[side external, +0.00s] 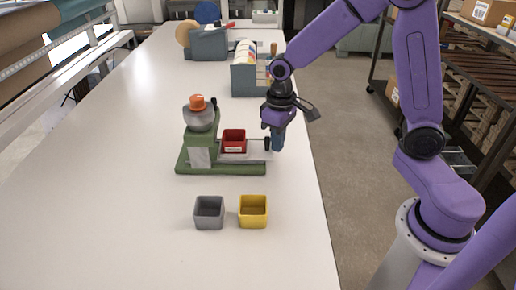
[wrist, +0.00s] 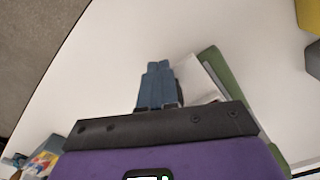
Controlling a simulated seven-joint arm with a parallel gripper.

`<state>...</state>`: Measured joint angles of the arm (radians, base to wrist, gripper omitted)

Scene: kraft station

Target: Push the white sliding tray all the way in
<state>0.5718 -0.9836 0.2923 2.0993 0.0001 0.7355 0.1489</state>
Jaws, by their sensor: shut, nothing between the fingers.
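The white sliding tray (side external: 257,155) sticks out to the right of the green-based dispenser (side external: 222,169) in the side view. A dark knob (side external: 267,143) is at its outer end. In the wrist view the shut fingertips (wrist: 159,64) are beside part of the white tray (wrist: 201,80), which my gripper body partly hides.
A grey bin (side external: 209,213) and a yellow bin (side external: 253,212) stand in front of the dispenser. A blue-grey rack (side external: 249,80) with rolls stands behind it. The table's right edge is close to my gripper. The white table (side external: 100,200) is clear to the left.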

